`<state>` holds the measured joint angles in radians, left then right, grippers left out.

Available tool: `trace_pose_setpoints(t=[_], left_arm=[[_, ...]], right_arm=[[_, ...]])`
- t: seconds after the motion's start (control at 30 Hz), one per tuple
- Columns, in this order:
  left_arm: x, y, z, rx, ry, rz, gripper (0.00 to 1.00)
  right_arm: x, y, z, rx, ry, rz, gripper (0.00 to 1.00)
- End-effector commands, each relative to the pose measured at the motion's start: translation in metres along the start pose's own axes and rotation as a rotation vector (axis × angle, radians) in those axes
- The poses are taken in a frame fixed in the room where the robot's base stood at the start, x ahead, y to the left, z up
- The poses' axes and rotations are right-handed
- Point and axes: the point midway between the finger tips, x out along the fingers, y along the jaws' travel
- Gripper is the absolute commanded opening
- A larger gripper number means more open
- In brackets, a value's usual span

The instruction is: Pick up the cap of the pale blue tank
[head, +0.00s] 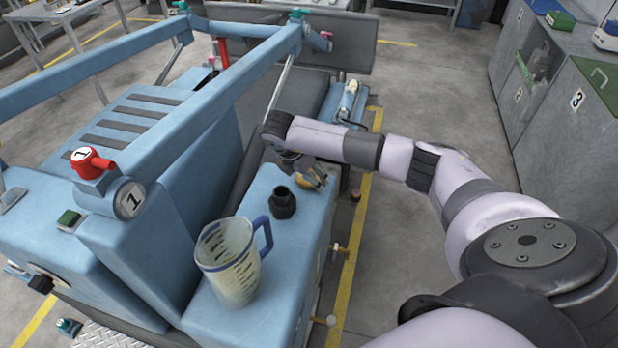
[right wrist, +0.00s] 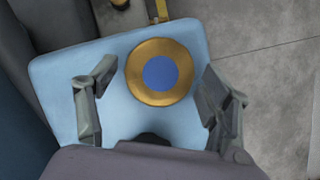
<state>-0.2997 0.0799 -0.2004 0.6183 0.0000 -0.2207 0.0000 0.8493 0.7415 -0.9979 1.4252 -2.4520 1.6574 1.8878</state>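The cap is a brass-coloured disc with a blue centre (right wrist: 160,72) on the flat top of the pale blue tank (right wrist: 55,85). In the head view the cap (head: 302,183) is small and partly covered by my right gripper (head: 312,174), beside the black filler neck (head: 283,204) of the tank (head: 288,262). In the right wrist view my right gripper (right wrist: 157,84) is open, one finger left and one right of the cap, with gaps on both sides. I cannot tell the height of the fingertips above the tank top. My left gripper is not in view.
A clear measuring jug with a blue handle (head: 232,262) stands on the tank near the neck. A blue frame beam (head: 225,95) rises at the left. Grey cabinets (head: 568,125) stand at the right. Open floor (head: 415,285) lies right of the tank.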

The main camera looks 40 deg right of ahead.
Motion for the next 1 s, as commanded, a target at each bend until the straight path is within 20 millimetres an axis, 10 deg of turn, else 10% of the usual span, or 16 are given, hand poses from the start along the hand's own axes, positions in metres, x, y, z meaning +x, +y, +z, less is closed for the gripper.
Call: trace_pose_setpoints(t=[0.7, 1.0], left_arm=[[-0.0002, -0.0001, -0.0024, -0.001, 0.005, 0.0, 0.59], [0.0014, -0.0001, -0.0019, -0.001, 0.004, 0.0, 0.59]], right_arm=[[-0.0008, 0.0002, 0.0005, 0.001, 0.0, 0.001, 0.23], [-0.0062, 0.0006, 0.003, 0.001, 0.0, 0.002, 0.23]])
